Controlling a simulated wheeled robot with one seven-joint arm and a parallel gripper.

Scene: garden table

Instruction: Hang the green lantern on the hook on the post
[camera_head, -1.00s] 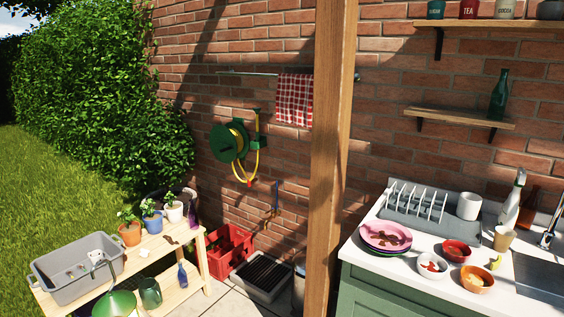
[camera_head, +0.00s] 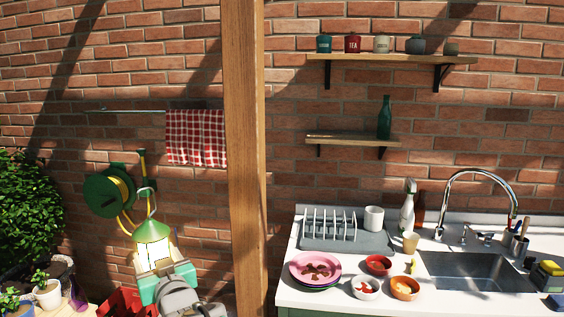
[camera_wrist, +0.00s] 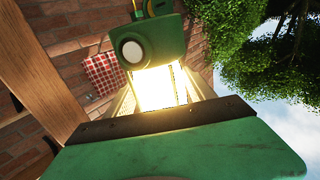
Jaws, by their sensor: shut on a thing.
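The green lantern (camera_head: 151,233) is lit and upright at the lower left of the head view, with a cone-shaped top and a pale loop handle above it. My gripper (camera_head: 163,272) is shut on its lower part and holds it up, left of the post. In the wrist view the lantern's bright glowing body (camera_wrist: 160,88) fills the middle, between green parts. The wooden post (camera_head: 243,150) stands upright in the middle of the head view and at the left of the wrist view (camera_wrist: 40,75). I cannot make out a hook on it.
A green hose reel (camera_head: 108,194) and a checked towel (camera_head: 196,138) on a rail are on the brick wall behind the lantern. Right of the post stand a counter (camera_head: 320,297) with dishes and two wall shelves. Potted plants are at lower left.

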